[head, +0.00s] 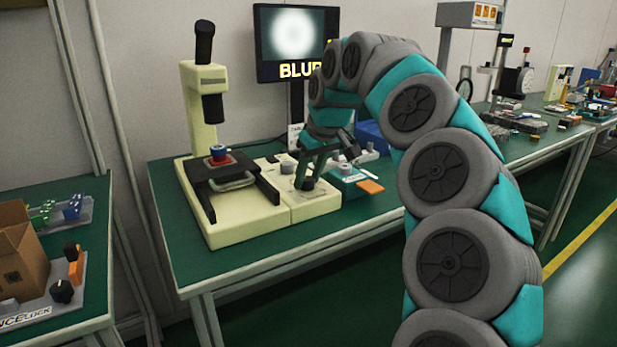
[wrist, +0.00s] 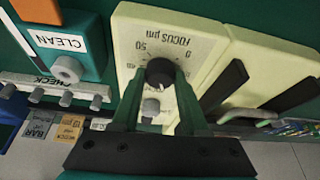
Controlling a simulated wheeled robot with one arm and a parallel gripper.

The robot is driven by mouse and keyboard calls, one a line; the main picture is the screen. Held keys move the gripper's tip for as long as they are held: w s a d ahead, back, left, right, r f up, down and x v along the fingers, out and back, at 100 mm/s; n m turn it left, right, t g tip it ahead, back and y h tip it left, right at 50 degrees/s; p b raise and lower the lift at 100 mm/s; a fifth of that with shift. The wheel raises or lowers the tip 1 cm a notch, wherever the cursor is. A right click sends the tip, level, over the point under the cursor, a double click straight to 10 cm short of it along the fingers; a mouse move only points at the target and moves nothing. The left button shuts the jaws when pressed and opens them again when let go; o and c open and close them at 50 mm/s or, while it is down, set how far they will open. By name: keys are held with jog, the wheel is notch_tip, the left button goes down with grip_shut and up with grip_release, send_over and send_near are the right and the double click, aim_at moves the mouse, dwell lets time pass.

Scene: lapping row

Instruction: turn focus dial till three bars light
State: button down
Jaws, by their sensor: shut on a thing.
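The focus dial (wrist: 160,70) is a black round knob on a cream panel (wrist: 137,25) printed "FOCUS µm" with a scale. My gripper (wrist: 160,77) is shut on it, one finger on each side, in the wrist view. In the head view my gripper (head: 309,176) reaches down to the panel beside the microscope (head: 203,95). The monitor (head: 297,43) shows a blurred white disc and yellow lettering that seems to read "BLUR". A bit of yellow shows at its right edge. My arm hides the rest there, so I cannot tell how many bars are lit.
A grey knob (head: 288,165) stands close beside the dial. A round red and blue piece (head: 219,155) sits on the black microscope stage. A teal "CLEAN" box (wrist: 75,45) with a grey knob and a row of grey pegs (wrist: 65,98) lie left in the wrist view.

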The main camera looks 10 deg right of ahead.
jog(key=shift+f+m+h+b, duration=0.25)
jog(key=shift+m+h+b, duration=0.15)
jog(key=shift+m+b, duration=0.5)
jog(key=m+h+b, duration=0.1)
jog(key=m+b, duration=0.2)
jog(key=shift+t, duration=0.3)
jog(key=m, duration=0.1)
jog(key=m+h+b, duration=0.1)
jog(key=m, duration=0.1)
jog(key=m+h+b, duration=0.1)
jog(key=m, duration=0.1)
jog(key=shift+a+r, duration=0.25)
jog(key=shift+g, duration=0.4)
jog(key=shift+c, duration=2.1)
grip_release()
jog(key=shift+r, duration=0.15)
jog(key=p+v, duration=0.3)
jog(key=v, duration=0.4)
jog(key=shift+s+a+r, duration=0.15)
jog(key=shift+r, duration=0.1)
